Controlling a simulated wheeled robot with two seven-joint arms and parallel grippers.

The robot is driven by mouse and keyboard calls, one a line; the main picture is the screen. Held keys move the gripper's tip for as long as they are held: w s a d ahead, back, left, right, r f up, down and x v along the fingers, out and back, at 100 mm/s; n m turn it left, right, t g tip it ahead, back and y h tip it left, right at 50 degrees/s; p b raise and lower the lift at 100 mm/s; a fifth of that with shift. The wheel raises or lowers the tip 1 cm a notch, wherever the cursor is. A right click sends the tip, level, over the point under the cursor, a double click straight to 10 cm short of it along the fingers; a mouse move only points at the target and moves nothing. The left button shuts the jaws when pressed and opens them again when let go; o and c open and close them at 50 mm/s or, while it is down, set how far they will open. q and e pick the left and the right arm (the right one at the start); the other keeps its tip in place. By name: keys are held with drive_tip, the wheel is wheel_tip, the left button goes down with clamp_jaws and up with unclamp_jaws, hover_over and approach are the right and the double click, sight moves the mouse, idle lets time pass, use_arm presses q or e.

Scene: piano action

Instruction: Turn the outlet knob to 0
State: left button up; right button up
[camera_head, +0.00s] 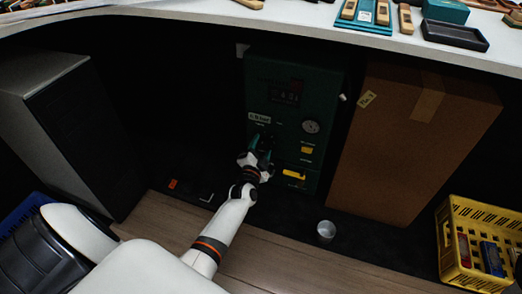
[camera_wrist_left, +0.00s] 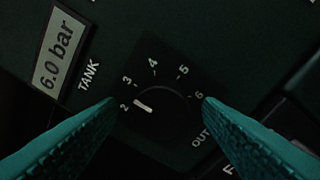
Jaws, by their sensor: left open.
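The outlet knob (camera_wrist_left: 160,108) is a dark round dial in the left wrist view, with a white pointer mark on its left side near the 2. Its scale shows 2 to 6; anything lower is hidden or out of view. The "OUT" label is partly covered by a finger. My left gripper (camera_wrist_left: 160,102) is open, with one teal finger on each side of the knob; I cannot tell if they touch it. In the head view my left gripper (camera_head: 262,152) is at the green panel (camera_head: 327,85) and hides the knob. My right gripper is not in view.
The panel carries a display (camera_head: 286,94), a gauge (camera_head: 311,127) and a yellow handle (camera_head: 293,175). A cardboard box (camera_head: 395,150) stands close on the right. A metal cup (camera_head: 326,231) and a yellow crate (camera_head: 453,240) are on the floor. The white worktop (camera_head: 280,20) overhangs above.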

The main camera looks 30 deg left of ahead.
use_arm(q)
drive_tip(key=c, duration=1)
drive_tip(key=shift+o, duration=0.2)
